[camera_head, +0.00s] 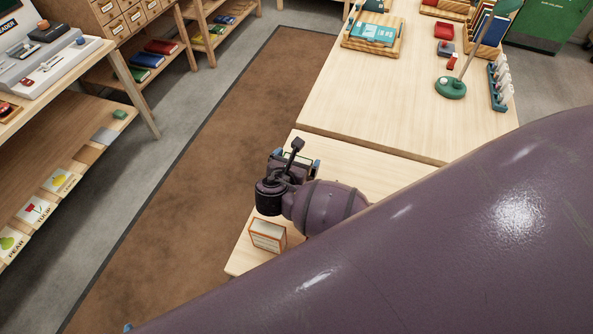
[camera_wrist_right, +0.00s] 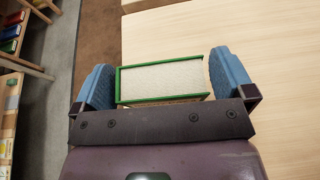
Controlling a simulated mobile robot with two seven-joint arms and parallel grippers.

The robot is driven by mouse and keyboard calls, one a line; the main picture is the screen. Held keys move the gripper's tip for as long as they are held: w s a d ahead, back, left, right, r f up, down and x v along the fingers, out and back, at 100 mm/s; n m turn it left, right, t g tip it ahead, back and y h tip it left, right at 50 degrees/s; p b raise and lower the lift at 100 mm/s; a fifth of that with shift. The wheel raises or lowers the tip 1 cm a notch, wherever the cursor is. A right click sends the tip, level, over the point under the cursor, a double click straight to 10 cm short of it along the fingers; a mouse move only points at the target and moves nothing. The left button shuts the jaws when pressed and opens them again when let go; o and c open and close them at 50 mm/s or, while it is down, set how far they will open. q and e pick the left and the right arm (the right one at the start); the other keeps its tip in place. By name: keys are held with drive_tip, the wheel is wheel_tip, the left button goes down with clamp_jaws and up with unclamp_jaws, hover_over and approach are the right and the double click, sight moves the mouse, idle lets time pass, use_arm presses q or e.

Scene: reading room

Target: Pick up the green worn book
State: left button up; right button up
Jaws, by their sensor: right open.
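The green book (camera_wrist_right: 162,78) stands on the pale wooden table in the right wrist view, its green cover edges around a whitish page block. My right gripper (camera_wrist_right: 161,70) is open, with one blue finger on each side of the book.
An orange-edged book (camera_head: 267,236) stands on the near table (camera_head: 245,262), close to my right wrist. Beyond is a larger table (camera_head: 375,110) with a green lamp (camera_head: 451,88) and trays. Shelves line the left; a brown rug (camera_head: 190,170) lies between.

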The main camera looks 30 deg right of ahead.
drive_tip(key=c, duration=0.8)
drive_tip(key=shift+r, duration=0.1)
